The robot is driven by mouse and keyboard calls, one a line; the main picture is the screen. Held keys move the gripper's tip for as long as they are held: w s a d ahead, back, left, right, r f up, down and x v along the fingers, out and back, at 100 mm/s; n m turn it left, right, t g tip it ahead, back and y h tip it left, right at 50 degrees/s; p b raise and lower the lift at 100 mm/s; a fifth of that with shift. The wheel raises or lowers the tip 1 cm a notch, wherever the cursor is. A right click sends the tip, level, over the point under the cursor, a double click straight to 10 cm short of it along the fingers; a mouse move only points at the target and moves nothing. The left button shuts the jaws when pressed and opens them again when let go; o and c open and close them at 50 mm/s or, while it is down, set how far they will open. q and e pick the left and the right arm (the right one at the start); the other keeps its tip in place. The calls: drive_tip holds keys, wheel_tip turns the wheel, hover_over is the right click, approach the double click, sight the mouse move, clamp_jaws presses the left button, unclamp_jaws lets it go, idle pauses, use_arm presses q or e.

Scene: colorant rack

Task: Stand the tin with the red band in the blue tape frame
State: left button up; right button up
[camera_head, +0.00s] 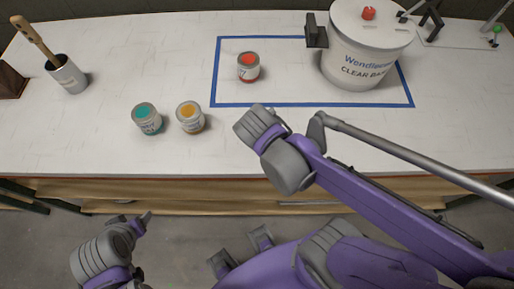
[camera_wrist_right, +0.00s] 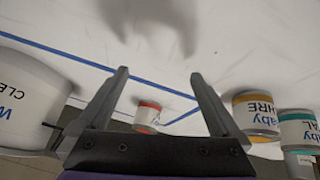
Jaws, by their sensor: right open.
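The tin with the red band (camera_head: 248,68) stands upright inside the blue tape frame (camera_head: 330,105), near its left side and clear of the tape. In the right wrist view the tin (camera_wrist_right: 147,117) shows beyond my fingers, in the gap between them. The blue tape (camera_wrist_right: 60,52) runs across that view. My right gripper (camera_wrist_right: 158,76) is open and empty. In the head view my right gripper (camera_head: 256,122) is near the frame's front edge, apart from the tin. My left gripper (camera_head: 130,220) is low in front of the bench, with its finger gap unclear.
A large white bucket (camera_head: 358,55) stands at the frame's right side. A teal tin (camera_head: 147,119) and an orange tin (camera_head: 190,117) stand left of the frame. A cup with a brush (camera_head: 68,75) is at far left. The bench between cup and frame is mostly clear.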

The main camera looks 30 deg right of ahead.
drive_tip(key=s+a+n+y, duration=0.1)
drive_tip(key=s+a+f+n+y, duration=0.1)
drive_tip(key=s, duration=0.1)
drive_tip(key=s+a+y, duration=0.1)
drive_tip(key=s, duration=0.1)
drive_tip(key=shift+s+a+f+n, duration=0.2)
drive_tip(key=shift+a+n, duration=0.05)
drive_tip(key=shift+n, duration=0.15)
drive_tip(key=shift+s+a+n+y, duration=0.3)
drive_tip(key=shift+a, duration=0.05)
drive_tip(key=shift+w+r+p, duration=0.25)
drive_tip(key=shift+r+p, duration=0.2)
drive_tip(key=shift+r, duration=0.05)
